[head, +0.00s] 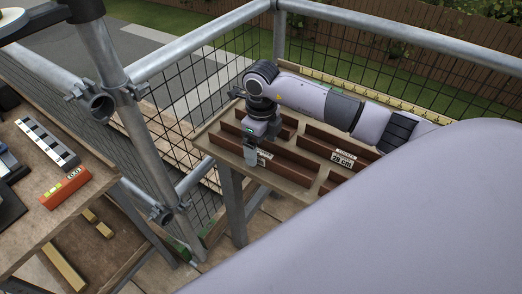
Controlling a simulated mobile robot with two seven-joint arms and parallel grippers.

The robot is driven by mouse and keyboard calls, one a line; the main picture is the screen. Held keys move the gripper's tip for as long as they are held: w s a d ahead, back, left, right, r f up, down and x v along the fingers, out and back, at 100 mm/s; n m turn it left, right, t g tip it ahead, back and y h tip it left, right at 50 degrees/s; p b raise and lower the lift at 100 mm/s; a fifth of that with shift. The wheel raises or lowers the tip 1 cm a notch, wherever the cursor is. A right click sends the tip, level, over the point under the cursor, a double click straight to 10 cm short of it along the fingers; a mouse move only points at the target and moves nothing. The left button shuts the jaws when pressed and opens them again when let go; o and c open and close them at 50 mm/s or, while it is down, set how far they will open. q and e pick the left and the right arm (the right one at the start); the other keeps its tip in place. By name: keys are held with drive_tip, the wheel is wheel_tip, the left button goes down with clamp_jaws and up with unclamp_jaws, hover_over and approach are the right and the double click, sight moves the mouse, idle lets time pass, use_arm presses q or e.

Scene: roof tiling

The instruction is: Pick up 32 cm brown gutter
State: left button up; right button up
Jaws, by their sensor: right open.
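Several brown gutter lengths (297,173) lie in rows on a wooden bench (221,157). A white label that appears to read 28 cm (343,158) is at the right-hand rows. A second label (264,154) beside my gripper is partly covered and I cannot read it. I cannot tell which gutter is the 32 cm one. My right gripper (252,156) is open, pointing down over the front left part of the bench, close to the gutters. I cannot tell whether it touches one. My left gripper is out of view.
A yellow measuring strip (394,102) runs along the back of the bench. Scaffold rails (186,54) and black mesh stand behind and left. A second wooden table (95,192) at the left carries an orange level (66,188) and a grey-white slotted bar (48,143).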

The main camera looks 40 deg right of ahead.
drive_tip(key=shift+f, duration=0.45)
drive_tip(key=c, duration=1.2)
drive_tip(key=shift+r, duration=0.1)
